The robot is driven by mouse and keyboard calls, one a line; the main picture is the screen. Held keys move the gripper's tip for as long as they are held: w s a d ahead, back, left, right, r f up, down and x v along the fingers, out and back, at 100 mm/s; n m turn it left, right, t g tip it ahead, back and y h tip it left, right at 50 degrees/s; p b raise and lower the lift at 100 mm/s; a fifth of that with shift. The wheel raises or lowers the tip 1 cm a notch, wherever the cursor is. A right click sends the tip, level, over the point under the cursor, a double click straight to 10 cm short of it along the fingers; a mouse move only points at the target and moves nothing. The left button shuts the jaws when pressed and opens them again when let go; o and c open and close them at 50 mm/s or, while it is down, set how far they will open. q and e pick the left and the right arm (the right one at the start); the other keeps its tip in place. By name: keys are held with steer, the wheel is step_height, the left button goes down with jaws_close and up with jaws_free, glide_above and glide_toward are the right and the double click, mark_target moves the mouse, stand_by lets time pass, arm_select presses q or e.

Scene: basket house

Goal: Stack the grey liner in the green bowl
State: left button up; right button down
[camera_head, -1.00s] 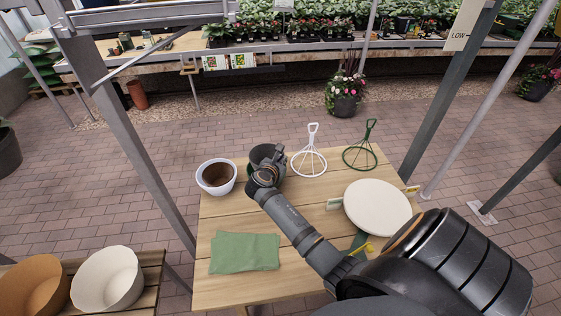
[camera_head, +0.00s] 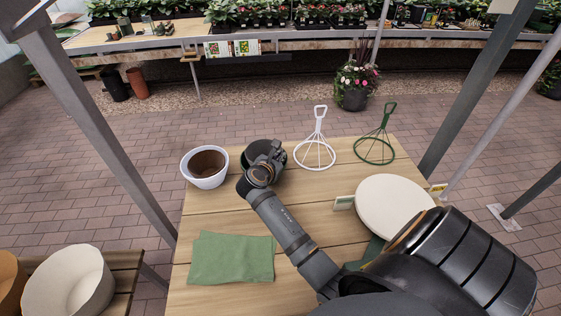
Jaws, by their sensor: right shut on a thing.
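The dark green bowl (camera_head: 248,158) stands on the wooden table, right of the white bowl. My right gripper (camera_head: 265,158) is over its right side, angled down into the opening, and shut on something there. The grey liner appears to be what it holds, low inside the green bowl; the gripper covers most of it, so I cannot tell how deep it sits. My left gripper is not in view.
A white bowl with brown inside (camera_head: 205,168) stands close on the left. White (camera_head: 315,155) and green (camera_head: 376,150) wire hangers lie behind. A round cream disc (camera_head: 395,205) and a green cloth (camera_head: 232,258) lie nearer. A cream bowl (camera_head: 70,282) is on the left bench.

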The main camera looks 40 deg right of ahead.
steer(key=shift+r, duration=0.15)
steer(key=shift+s+a+r, duration=0.1)
steer(key=shift+s+r, duration=0.05)
steer(key=shift+s+a+r, duration=0.1)
steer(key=shift+a, duration=0.1)
steer(key=shift+f, duration=0.3)
steer(key=shift+d+f+p, duration=0.1)
steer(key=shift+f+p, duration=0.2)
steer(key=shift+f, duration=0.1)
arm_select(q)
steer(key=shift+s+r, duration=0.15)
arm_select(e)
steer(key=c, duration=1.5)
jaws_free()
